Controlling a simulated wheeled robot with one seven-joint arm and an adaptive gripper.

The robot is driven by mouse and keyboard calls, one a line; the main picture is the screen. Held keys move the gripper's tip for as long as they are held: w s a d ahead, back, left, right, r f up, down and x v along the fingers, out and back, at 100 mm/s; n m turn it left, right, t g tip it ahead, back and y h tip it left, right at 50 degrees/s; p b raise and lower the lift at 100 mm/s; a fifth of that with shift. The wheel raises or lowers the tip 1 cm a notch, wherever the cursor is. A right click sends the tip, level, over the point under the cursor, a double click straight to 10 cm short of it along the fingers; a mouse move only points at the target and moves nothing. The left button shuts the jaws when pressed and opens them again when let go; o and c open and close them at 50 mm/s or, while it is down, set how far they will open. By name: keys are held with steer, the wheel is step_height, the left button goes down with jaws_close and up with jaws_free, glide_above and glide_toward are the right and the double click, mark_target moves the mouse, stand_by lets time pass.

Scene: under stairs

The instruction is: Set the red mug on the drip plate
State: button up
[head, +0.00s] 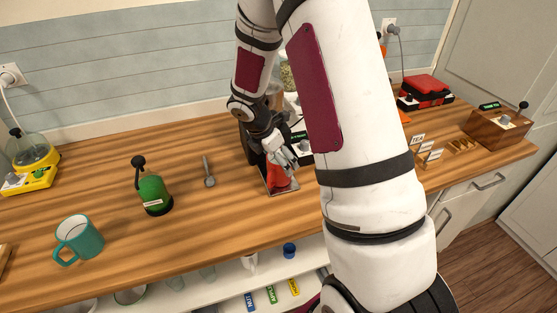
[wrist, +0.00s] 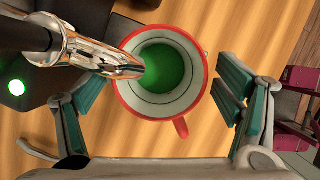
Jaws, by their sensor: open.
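The red mug (wrist: 182,126) shows from above in the wrist view, upright, with a pale inner wall and green inside. In the head view the red mug (head: 277,178) is partly hidden by my gripper (head: 280,152) and appears over the metallic drip plate (head: 266,187). Whether its base rests flat there I cannot tell. In the wrist view my gripper (wrist: 162,82) is open, with a teal pad on each side of the mug and a gap on both sides. A chrome spout (wrist: 100,60) reaches over the mug's rim.
A dark machine body stands behind my gripper, mostly hidden by my arm. A red-black device (head: 426,92) and wooden box (head: 497,127) are right.

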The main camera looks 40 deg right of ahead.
steer(key=s+a+r+m+t, duration=0.1)
steer(key=s+a+r+m, duration=0.2)
steer(key=r, duration=0.4)
steer(key=s+a+r+m+y, duration=0.1)
steer(key=s+a+r+m, duration=0.2)
steer(key=r, duration=0.4)
steer(key=s+a+r+m+t, duration=0.1)
steer(key=s+a+r+m, duration=0.2)
steer(key=r, duration=0.4)
steer(key=s+a+r+m+t+y, duration=0.1)
steer(key=s+a+r+m, duration=0.1)
steer(key=s+a+m, duration=0.2)
steer(key=s+a+r+m+t+y, duration=0.2)
steer(key=s+m, duration=0.4)
steer(key=s, duration=0.3)
steer(key=a+r+b, duration=0.1)
steer(key=a, duration=0.1)
steer(key=shift+a+r+y, duration=0.3)
steer(key=shift+r, duration=0.05)
